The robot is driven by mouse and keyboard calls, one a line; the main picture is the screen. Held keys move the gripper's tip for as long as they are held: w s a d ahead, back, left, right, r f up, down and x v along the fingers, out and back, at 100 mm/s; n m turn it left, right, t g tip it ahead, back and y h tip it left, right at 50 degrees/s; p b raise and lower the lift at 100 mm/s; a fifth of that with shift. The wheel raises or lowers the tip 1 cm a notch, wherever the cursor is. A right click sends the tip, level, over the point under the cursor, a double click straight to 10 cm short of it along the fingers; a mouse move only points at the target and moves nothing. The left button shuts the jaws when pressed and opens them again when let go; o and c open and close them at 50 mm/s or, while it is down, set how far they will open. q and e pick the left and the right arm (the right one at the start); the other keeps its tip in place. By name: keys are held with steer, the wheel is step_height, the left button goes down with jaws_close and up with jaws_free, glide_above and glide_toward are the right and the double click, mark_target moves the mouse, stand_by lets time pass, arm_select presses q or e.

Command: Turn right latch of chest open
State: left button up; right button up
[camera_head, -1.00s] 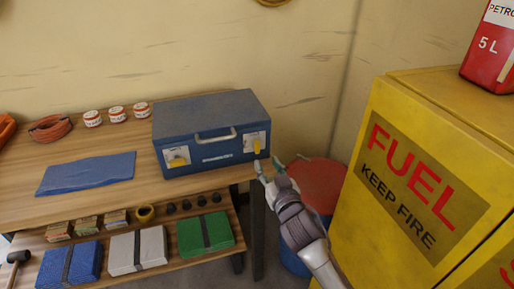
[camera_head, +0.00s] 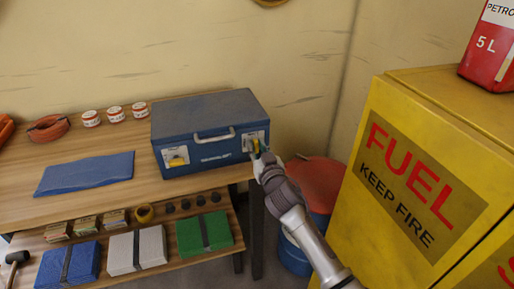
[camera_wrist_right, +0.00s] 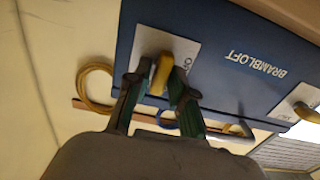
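The blue chest (camera_head: 210,118) stands shut on the wooden bench, with a grey handle on its front. Its right latch is a yellow knob on a white plate (camera_head: 262,135), mostly hidden by my right gripper in the head view. In the right wrist view, that yellow latch (camera_wrist_right: 161,72) lies between the fingertips of my right gripper (camera_wrist_right: 157,84). The fingers are apart, one on each side of the knob; I cannot tell if they touch it. The left latch (camera_head: 176,161) is a yellow knob on its own white plate. My left gripper is not in view.
The yellow fuel cabinet (camera_head: 400,190) stands to the right of my right arm. A red-topped blue drum (camera_head: 318,185) is behind the arm. A blue cloth (camera_head: 85,174) and several small cans lie left of the chest on the bench (camera_head: 45,208).

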jaws_close()
steer(key=n, duration=0.3)
steer(key=shift+n, duration=0.4)
steer(key=n, duration=0.4)
steer(key=shift+a+n, duration=0.1)
steer(key=shift+n, duration=0.2)
steer(key=n, duration=0.5)
steer(key=shift+s+f+p, duration=0.1)
steer(key=shift+p, duration=0.2)
steer(key=shift+n, duration=2.2)
